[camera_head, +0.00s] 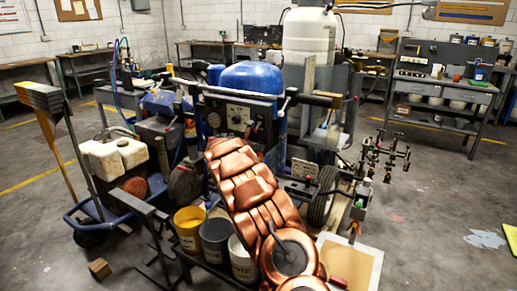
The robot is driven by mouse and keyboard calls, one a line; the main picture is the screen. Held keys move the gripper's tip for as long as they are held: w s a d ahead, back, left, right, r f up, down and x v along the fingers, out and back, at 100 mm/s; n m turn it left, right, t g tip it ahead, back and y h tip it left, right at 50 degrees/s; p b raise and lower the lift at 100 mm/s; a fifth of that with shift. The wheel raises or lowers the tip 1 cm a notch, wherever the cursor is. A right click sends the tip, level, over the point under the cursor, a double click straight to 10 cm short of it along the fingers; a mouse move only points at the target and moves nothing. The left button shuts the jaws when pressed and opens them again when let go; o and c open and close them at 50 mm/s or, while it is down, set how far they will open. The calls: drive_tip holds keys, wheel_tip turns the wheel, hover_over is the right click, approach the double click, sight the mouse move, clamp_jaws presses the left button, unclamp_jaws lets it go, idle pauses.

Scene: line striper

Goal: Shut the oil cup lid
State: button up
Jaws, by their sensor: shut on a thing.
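My copper-coloured arm rises from the bottom of the head view and reaches up and left toward the line striper. My gripper cannot be made out; the far end of the arm runs up against the machine's dark panel. The striper has a blue domed tank (251,78) above a dark control box (228,116). I cannot pick out the oil cup or its lid; they may be hidden behind my arm or too small to tell.
Yellow (188,224), dark grey (215,238) and white (243,258) buckets stand left of my arm. A blue cart (97,212) is further left. A small wooden block (99,268) lies on the floor. A workbench (440,88) stands at back right. Floor at right is mostly clear.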

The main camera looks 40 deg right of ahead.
clamp_jaws()
